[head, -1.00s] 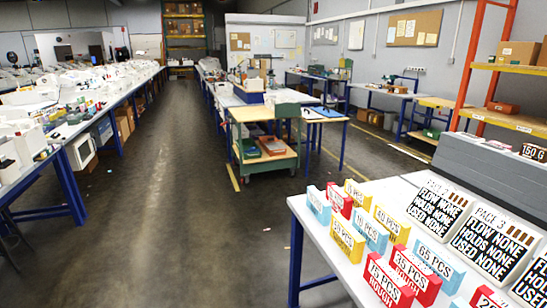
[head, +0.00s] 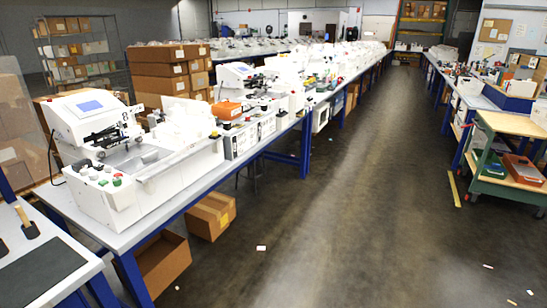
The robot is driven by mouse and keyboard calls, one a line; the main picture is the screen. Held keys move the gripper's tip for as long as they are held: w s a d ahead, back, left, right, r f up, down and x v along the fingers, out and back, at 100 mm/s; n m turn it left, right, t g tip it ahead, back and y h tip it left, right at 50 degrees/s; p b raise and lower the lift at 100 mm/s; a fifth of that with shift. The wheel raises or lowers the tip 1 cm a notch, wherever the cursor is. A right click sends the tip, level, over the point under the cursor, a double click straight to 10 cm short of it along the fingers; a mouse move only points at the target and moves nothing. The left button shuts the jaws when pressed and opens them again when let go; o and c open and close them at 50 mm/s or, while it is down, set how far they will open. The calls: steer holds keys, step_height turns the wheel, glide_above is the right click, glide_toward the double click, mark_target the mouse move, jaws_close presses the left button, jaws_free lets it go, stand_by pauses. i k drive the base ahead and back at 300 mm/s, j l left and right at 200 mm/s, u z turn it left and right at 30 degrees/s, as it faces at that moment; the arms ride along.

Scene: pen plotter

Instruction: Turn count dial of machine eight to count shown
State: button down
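A large white machine (head: 130,150) stands at the near end of the long left bench. A small dark mark that may be a figure 8 is by its arm, too small to read surely. More white machines (head: 240,75) stand farther along the bench. My gripper is not in view.
The long bench (head: 165,208) has blue legs. Cardboard boxes (head: 212,215) sit under it. A dark mat (head: 42,272) lies on a table at the near left. A wooden-topped green cart (head: 510,125) stands right. The grey aisle floor (head: 360,200) is mostly clear, with small scraps.

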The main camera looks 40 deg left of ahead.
mark_target(94, 176)
steer(key=u, duration=2.4)
steer(key=i+l+u, duration=0.5)
steer(key=i+l, duration=0.2)
steer(key=i, duration=0.3)
steer(key=i+l+u, duration=0.5)
steer(key=i+l, duration=0.35)
steer(key=l, duration=0.2)
